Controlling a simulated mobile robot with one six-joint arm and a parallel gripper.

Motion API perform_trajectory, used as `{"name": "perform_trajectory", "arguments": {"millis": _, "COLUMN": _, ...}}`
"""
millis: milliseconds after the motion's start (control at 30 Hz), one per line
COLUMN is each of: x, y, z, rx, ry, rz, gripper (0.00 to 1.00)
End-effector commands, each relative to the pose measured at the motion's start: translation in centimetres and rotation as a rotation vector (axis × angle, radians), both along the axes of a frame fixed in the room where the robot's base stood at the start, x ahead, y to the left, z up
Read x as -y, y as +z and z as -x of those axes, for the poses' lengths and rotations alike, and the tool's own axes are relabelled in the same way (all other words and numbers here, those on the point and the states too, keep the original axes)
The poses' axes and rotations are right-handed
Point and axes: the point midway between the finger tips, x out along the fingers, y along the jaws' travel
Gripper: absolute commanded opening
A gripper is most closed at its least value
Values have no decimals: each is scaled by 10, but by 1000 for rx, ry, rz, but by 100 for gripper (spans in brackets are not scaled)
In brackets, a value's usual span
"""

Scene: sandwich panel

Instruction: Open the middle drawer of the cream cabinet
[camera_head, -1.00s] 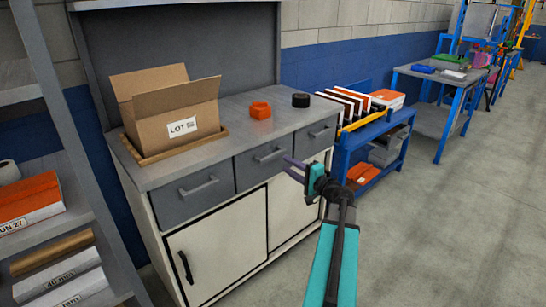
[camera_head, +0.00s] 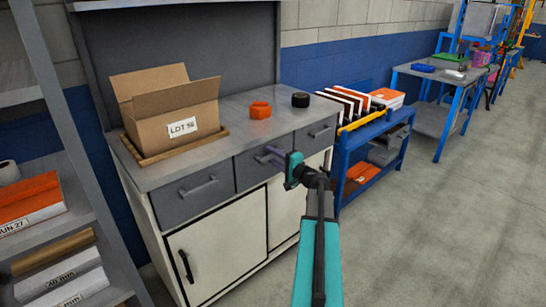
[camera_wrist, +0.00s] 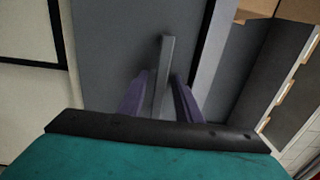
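The cream cabinet (camera_head: 222,258) has a grey top and a row of three grey drawers above its cream doors. The middle drawer (camera_head: 246,176) looks closed. In the wrist view the grey handle (camera_wrist: 164,66) stands between the two purple fingers of my gripper (camera_wrist: 160,88). The fingers are apart, one on each side of the handle, and a narrow gap seems to show beside it.
An open cardboard box (camera_head: 178,112), an orange part (camera_head: 260,110) and a black round part (camera_head: 300,100) stand on the cabinet top. A shelf rack (camera_head: 60,150) is at the left, a blue cart (camera_head: 345,160) at the right. The floor at right is clear.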

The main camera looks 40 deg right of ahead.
Motion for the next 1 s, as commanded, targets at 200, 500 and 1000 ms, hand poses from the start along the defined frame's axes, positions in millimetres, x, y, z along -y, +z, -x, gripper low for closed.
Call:
{"name": "perform_trajectory", "arguments": {"millis": 200, "x": 0, "y": 0, "z": 0, "rx": 0, "ry": 0, "rz": 0, "gripper": 21}}
{"name": "perform_trajectory", "arguments": {"millis": 500, "x": 0, "y": 0, "z": 0, "rx": 0, "ry": 0, "rz": 0, "gripper": 0}}
{"name": "perform_trajectory", "arguments": {"millis": 1000, "x": -22, "y": -2, "z": 8, "rx": 0, "ry": 30, "rz": 1, "gripper": 0}}
